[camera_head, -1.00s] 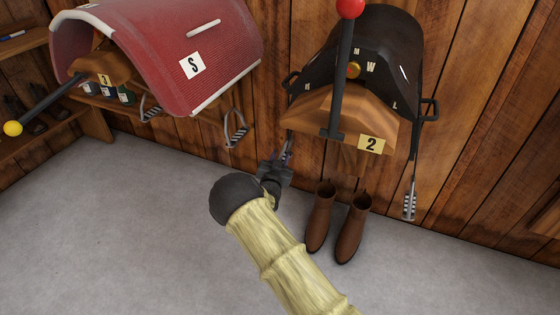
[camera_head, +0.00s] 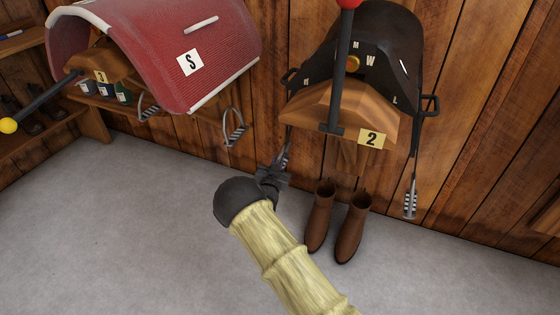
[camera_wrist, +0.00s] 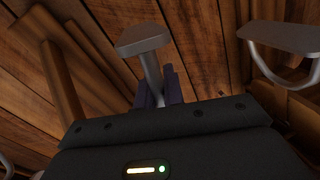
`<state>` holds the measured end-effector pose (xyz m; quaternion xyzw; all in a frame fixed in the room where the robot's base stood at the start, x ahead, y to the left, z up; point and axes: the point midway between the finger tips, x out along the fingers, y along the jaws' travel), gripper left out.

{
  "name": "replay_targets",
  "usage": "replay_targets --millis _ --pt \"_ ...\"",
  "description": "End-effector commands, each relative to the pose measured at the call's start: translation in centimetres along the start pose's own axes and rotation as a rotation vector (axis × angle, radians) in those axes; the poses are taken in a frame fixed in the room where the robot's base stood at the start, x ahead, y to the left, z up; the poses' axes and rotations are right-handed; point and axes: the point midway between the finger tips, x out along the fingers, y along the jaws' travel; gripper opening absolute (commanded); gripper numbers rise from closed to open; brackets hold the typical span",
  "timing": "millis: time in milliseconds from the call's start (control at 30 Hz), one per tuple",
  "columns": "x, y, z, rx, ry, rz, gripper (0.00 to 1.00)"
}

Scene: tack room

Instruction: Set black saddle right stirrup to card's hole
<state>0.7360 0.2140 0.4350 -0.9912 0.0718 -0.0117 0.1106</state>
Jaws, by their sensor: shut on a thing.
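The black saddle (camera_head: 395,45) sits on a wooden rack marked 2. A stirrup (camera_head: 283,157) hangs on its left side in the picture, and the other stirrup (camera_head: 410,200) hangs on its right side. My gripper (camera_head: 277,168) is at the left one and shut on it. In the wrist view the grey metal of this stirrup (camera_wrist: 145,42) stands up between my dark blue fingers (camera_wrist: 158,88). The strap's holes are too small to make out.
The red saddle (camera_head: 225,40) with its own stirrups (camera_head: 234,127) is at the left. Brown boots (camera_head: 350,228) stand on the floor just right of my gripper. A dark post (camera_head: 342,80) with a red knob rises before the black saddle. The grey floor at left is clear.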

Motion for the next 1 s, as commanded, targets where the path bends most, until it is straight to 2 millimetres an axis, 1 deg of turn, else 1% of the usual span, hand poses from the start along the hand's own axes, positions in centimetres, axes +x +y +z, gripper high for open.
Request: replay_targets --millis 33,133,167,200,233,267,533,667,767,867,1000 --pt "-0.2 -0.1 0.5 -0.002 -0.011 -0.002 0.0" --pt "-0.2 -0.1 0.6 -0.002 -0.013 -0.002 0.0" --pt "-0.2 0.0 0.6 -0.003 -0.013 -0.001 0.16" --pt "-0.2 0.0 0.6 -0.002 -0.013 -0.001 0.23" --pt "-0.1 0.1 0.6 -0.002 -0.012 0.0 0.29" --pt "-0.1 0.1 0.5 -0.002 -0.011 0.001 0.32" --pt "0.0 0.4 0.2 -0.002 -0.007 0.005 0.32" --pt "-0.6 0.4 0.1 -0.002 -0.008 0.006 0.32" --pt "-1.7 0.3 0.0 -0.002 -0.009 0.005 0.32" --pt "-3.5 0.2 -0.1 -0.004 -0.01 0.004 0.32" --pt "-6.3 0.2 -0.2 -0.004 -0.011 0.004 0.32"
